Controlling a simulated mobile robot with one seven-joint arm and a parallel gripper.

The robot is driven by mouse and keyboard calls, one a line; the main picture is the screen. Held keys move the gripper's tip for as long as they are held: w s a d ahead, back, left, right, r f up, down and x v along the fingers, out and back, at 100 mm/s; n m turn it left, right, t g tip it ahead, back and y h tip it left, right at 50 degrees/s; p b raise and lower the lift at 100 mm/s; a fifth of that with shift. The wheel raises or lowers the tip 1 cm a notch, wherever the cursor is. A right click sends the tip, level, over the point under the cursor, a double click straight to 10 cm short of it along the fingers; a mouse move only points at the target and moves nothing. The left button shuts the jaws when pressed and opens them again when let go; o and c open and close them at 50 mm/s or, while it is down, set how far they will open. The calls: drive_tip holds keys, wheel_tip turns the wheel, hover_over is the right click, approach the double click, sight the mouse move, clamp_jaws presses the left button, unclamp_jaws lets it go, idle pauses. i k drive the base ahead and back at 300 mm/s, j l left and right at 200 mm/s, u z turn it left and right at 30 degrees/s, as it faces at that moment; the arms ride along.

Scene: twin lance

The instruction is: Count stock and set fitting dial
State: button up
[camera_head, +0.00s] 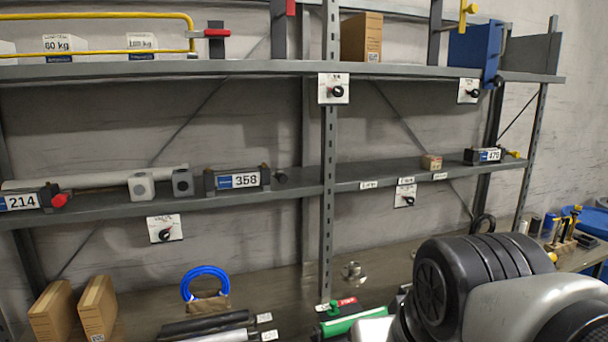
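Several white plates with black dials are fixed to the shelf edges. One dial (337,91) is on the upright at the upper shelf, one (470,93) is at the upper right, one (407,200) hangs under the middle shelf at right, and one (165,234) hangs under it at left. Their settings are too small to read. Stock on the middle shelf includes units labelled 214 (22,202), 358 (238,181) and 475 (489,155). My arm fills the lower right; my gripper is not in view.
The grey upper shelf (200,68) carries a yellow rail (100,15), a cardboard box (362,38) and a blue bin (474,50). Below are brown boxes (98,308), a blue coil (205,272), dark rolls (205,323) and a green item (350,322). Cluttered bench at far right.

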sight(409, 200)
drive_tip(key=i+l, duration=0.2)
drive_tip(key=l, duration=0.2)
drive_tip(key=i+l+z, duration=0.1)
drive_tip(key=l, duration=0.35)
drive_tip(key=i+l, duration=0.3)
drive_tip(key=l+z, duration=0.05)
drive_tip(key=l, duration=0.05)
